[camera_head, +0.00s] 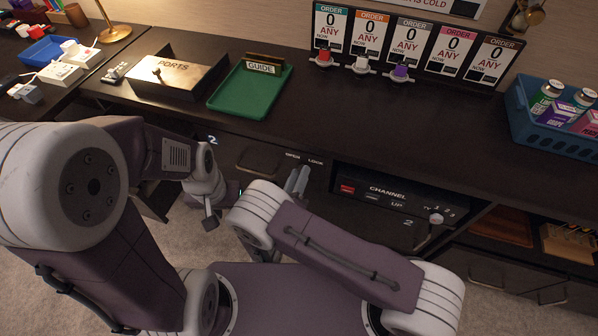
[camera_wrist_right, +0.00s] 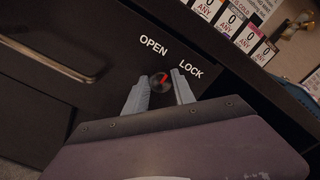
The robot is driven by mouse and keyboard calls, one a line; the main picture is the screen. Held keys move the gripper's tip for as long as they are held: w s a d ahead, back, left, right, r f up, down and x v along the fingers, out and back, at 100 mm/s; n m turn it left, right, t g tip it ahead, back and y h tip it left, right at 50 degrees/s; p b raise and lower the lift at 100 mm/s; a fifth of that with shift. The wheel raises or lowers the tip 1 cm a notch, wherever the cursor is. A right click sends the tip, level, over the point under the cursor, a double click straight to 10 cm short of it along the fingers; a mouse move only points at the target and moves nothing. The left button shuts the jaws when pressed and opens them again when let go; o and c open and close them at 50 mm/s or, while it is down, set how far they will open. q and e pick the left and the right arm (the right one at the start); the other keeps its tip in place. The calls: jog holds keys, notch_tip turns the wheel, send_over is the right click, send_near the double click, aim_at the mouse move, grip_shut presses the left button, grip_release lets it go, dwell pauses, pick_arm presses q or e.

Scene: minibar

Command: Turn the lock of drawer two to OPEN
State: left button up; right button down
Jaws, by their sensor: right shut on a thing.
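Drawer two's dark front, with its recessed handle (camera_head: 258,161), is under the counter edge, beside a white "2" (camera_head: 212,140). The words OPEN and LOCK are printed to the right of the handle. In the right wrist view the round dark lock (camera_wrist_right: 160,83) with a red mark sits below and between OPEN (camera_wrist_right: 154,45) and LOCK (camera_wrist_right: 191,69). I cannot tell exactly which word the mark points at. My right gripper (camera_head: 298,180) is shut on the lock, one grey finger on each side. My left gripper (camera_head: 210,212) hangs left of it, away from the lock; its jaw opening is unclear.
A CHANNEL panel (camera_head: 388,191) with a knob (camera_head: 436,217) is right of the lock. On the counter are a PORTS box (camera_head: 180,75), a green GUIDE tray (camera_head: 250,92), order cards (camera_head: 410,40) and a blue basket (camera_head: 550,122). The counter's middle is clear.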

jog(key=n+p, duration=0.2)
jog(key=n, duration=0.6)
jog(key=shift+f+n, duration=0.15)
jog(key=shift+n, duration=0.55)
jog(key=c, duration=1)
grip_release()
jog(key=shift+c, duration=0.2)
